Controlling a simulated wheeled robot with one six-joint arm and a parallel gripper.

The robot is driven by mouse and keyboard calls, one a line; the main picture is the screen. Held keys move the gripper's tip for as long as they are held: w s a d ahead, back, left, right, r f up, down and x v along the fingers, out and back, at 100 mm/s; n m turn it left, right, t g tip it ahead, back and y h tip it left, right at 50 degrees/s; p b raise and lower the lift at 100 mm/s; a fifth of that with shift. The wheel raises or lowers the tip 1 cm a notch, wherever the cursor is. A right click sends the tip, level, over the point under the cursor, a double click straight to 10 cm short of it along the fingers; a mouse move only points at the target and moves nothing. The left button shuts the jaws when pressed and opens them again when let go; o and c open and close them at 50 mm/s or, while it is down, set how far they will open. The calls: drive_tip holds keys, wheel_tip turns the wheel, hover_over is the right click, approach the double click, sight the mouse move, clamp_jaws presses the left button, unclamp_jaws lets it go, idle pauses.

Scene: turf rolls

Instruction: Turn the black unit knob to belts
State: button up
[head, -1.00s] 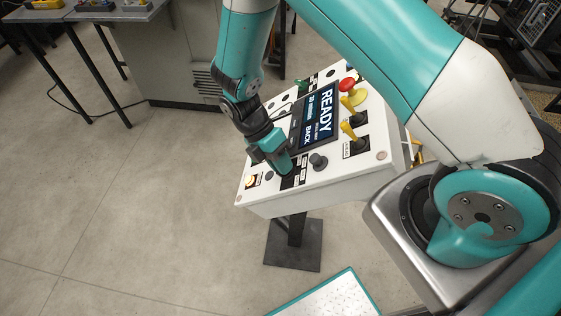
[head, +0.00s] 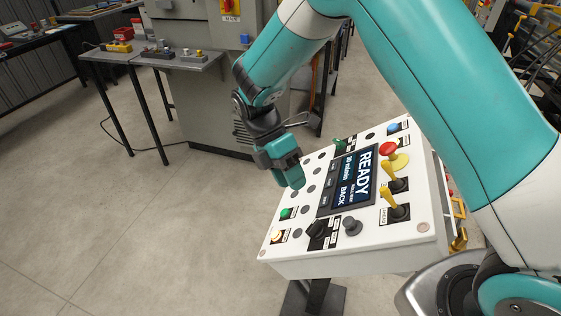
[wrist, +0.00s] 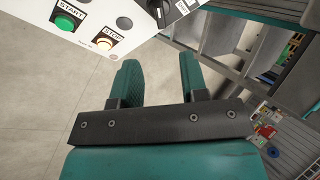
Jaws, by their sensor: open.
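The black unit knob (head: 317,229) sits at the near left part of the white control panel (head: 290,258), beside small labels too small to read. Its set position cannot be told. In the wrist view a black knob (wrist: 158,10) is cut off at the top edge. My gripper (head: 295,182) is above the panel's far left part, apart from the knob. In the wrist view its two fingers (wrist: 160,66) stand apart with nothing between them.
A screen (head: 346,180) reads READY. A side table (head: 155,58) stands behind. Floor at left is clear.

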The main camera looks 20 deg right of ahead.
drive_tip(key=shift+v, duration=2.7)
